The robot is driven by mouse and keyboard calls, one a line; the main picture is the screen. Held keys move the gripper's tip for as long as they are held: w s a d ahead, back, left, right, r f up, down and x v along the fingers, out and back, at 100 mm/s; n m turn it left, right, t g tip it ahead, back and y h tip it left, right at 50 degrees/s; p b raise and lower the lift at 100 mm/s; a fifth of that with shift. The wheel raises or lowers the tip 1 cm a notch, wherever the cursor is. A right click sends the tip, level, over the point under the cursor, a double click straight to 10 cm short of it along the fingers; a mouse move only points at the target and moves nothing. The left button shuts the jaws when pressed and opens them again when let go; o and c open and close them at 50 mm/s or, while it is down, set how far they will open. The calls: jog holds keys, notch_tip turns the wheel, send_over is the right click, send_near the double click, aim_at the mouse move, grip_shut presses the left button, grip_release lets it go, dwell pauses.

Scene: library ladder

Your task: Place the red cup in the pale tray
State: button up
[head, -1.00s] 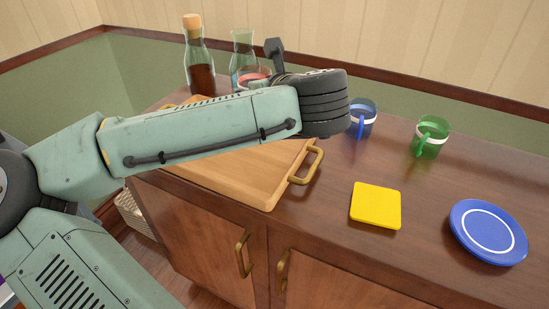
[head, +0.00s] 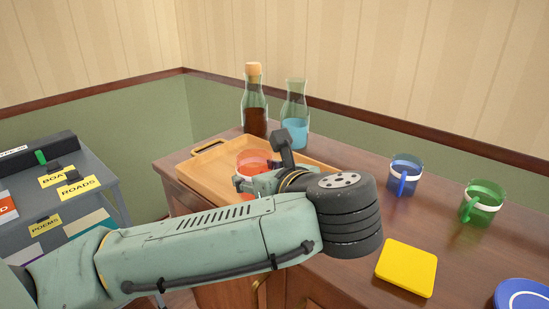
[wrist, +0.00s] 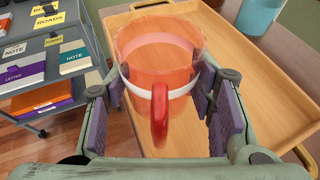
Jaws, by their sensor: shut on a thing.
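The red cup (head: 252,158) is see-through with a pale band and a solid red handle. My gripper (wrist: 160,95) is shut on it, with one finger pad on each side, and the handle points toward the wrist camera. In the wrist view the cup (wrist: 160,58) looks upright over the pale wooden tray (wrist: 275,95). In the head view the tray (head: 200,175) lies on the brown cabinet top behind my arm, which hides much of it. I cannot tell how high the cup's base is above the tray.
A corked bottle (head: 254,112) and a carafe with blue liquid (head: 294,125) stand behind the tray. A blue cup (head: 404,178), a green cup (head: 480,205), a yellow square (head: 406,268) and a blue plate (head: 523,294) are to the right. A grey book cart (head: 100,185) stands left.

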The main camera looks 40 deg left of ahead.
jog(key=w+a+r+p, duration=0.1)
jog(key=p, duration=0.2)
jog(key=shift+w, duration=0.1)
jog(key=w+p, duration=0.1)
jog(key=p, duration=0.2)
jog(key=shift+f+p, duration=0.15)
jog(key=shift+p, duration=0.2)
jog(key=w+a, duration=0.1)
jog(key=w, duration=0.1)
jog(key=w+a+f, duration=0.1)
jog(key=w, duration=0.1)
jog(key=w+a, duration=0.1)
jog(key=w, duration=0.2)
jog(key=shift+w+f, duration=0.1)
jog(key=shift+f, duration=0.2)
jog(key=shift+w+a+f, duration=0.1)
jog(key=shift+w+f, duration=0.05)
jog(key=shift+f, duration=0.05)
jog(key=shift+f+p, duration=0.35)
jog(key=shift+f, duration=1.25)
jog(key=shift+f, duration=0.1)
jog(key=shift+f+b, duration=0.2)
jog(key=shift+b, duration=0.1)
jog(key=o, duration=1.3)
jog(key=shift+r, duration=0.1)
